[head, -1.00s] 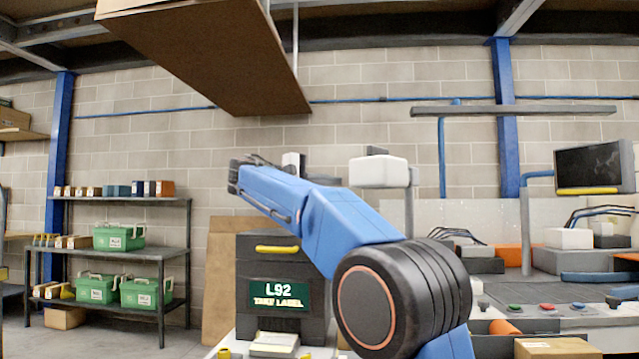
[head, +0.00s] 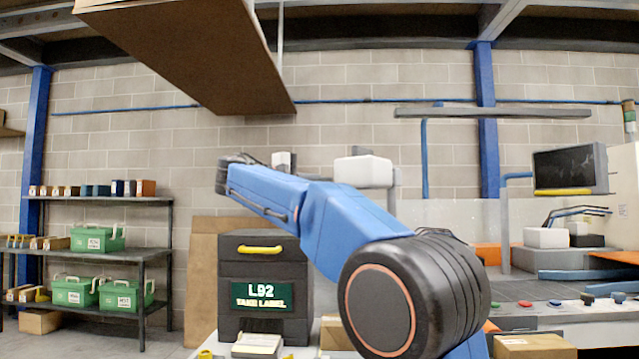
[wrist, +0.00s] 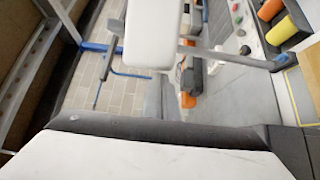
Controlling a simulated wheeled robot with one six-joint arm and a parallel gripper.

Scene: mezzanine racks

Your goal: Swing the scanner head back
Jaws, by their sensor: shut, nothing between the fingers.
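The scanner head appears to be the white block (head: 362,171) on a grey post, to the right of the black label machine (head: 240,270) in the head view. In the wrist view the white block (wrist: 153,35) is at top centre, with its grey post running to the right. My gripper (wrist: 163,84) shows there as grey fingers, shut and empty, pointing at the block. Whether they touch it I cannot tell. In the head view my blue arm reaches up and left, and I cannot make out the fingers.
The label machine shows "L92 TAKE LABEL". A bench with coloured buttons (head: 555,303) and a dark monitor (head: 570,170) stand at right. Shelving (head: 150,252) with green boxes (head: 98,238) is at left. A brown panel (head: 190,60) hangs overhead.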

